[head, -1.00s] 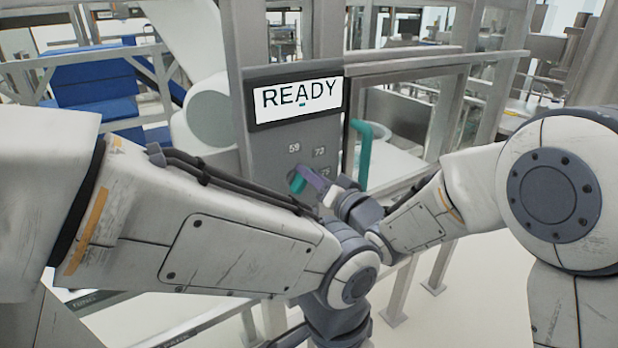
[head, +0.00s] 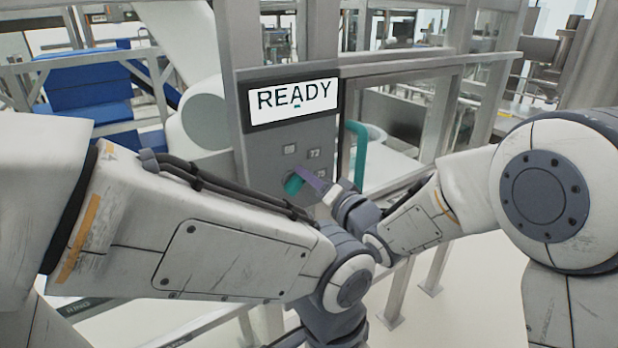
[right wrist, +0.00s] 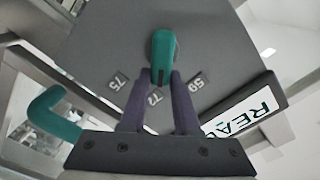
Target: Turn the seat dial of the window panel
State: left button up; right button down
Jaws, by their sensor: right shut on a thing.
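The window panel (head: 245,140) is a grey upright box with a lit screen (head: 293,101) reading READY. Its seat dial (head: 293,185) is a teal knob below the number labels, partly hidden by my right gripper (head: 303,180). In the right wrist view, the dial (right wrist: 163,47) sits between the purple fingers of my right gripper (right wrist: 160,78), which is shut on it. The dial's dark-marked end faces the label 72 (right wrist: 156,96); labels 75 (right wrist: 121,81) and 59 (right wrist: 195,84) lie either side. My left arm crosses in front; its gripper is out of view.
A teal handle (head: 358,150) stands just right of the panel, beside a framed window opening (head: 400,125); it also shows in the right wrist view (right wrist: 52,112). Grey frame posts surround the panel. Blue blocks (head: 95,95) and a white cylinder (head: 203,120) are at left.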

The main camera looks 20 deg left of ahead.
jog(key=c, duration=0.6)
grip_release()
jog(key=shift+c, duration=0.2)
jog(key=b+v, duration=0.2)
jog(key=v, duration=0.8)
jog(key=shift+s+d, duration=0.2)
